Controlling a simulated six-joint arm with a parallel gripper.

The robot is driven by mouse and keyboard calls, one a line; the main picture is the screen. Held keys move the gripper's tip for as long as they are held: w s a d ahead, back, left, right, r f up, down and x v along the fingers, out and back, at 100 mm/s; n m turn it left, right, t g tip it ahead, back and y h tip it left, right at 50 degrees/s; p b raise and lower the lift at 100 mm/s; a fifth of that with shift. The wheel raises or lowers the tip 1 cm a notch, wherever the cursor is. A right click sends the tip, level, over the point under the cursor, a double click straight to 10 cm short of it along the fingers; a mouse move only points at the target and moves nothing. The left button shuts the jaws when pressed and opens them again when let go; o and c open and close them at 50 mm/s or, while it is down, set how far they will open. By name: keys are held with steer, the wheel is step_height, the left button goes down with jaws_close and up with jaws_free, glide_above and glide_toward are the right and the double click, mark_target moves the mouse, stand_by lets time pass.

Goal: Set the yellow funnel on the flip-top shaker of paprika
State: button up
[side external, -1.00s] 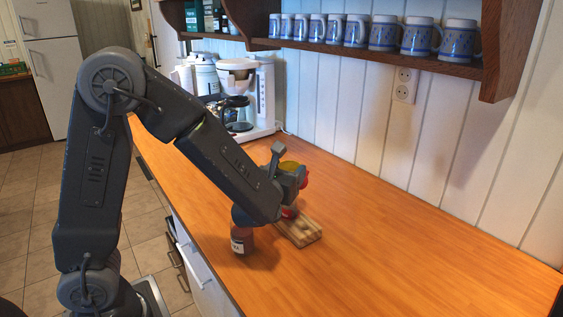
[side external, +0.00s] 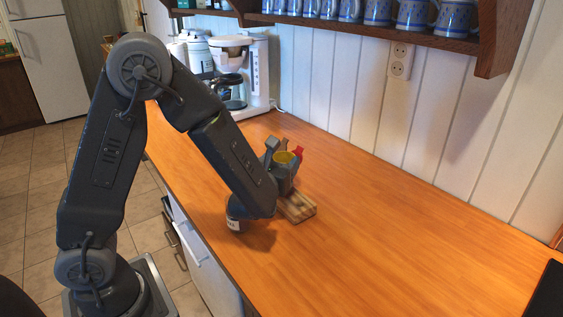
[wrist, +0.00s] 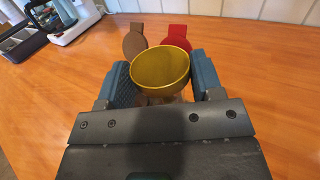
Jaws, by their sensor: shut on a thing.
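The yellow funnel (wrist: 162,72) is between the two blue fingers of my gripper (wrist: 164,82), which is shut on it. Its wide mouth faces up. In the side view the funnel (side external: 285,158) shows at the gripper's end, above the counter. Beyond the funnel in the wrist view are a red flip-top lid (wrist: 178,40) and a brown one (wrist: 134,40), both apparently raised. Their shaker bodies are mostly hidden. I cannot read which shaker is paprika.
A small wooden block or rack (side external: 299,207) lies on the counter below my gripper. A coffee maker (side external: 240,70) stands at the back against the wall. Mugs (side external: 378,12) line the shelf above.

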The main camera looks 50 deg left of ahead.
steer(key=shift+f, duration=0.4)
stand_by(0.8)
steer(key=o, duration=0.7)
steer(key=v, duration=1.1)
stand_by(0.5)
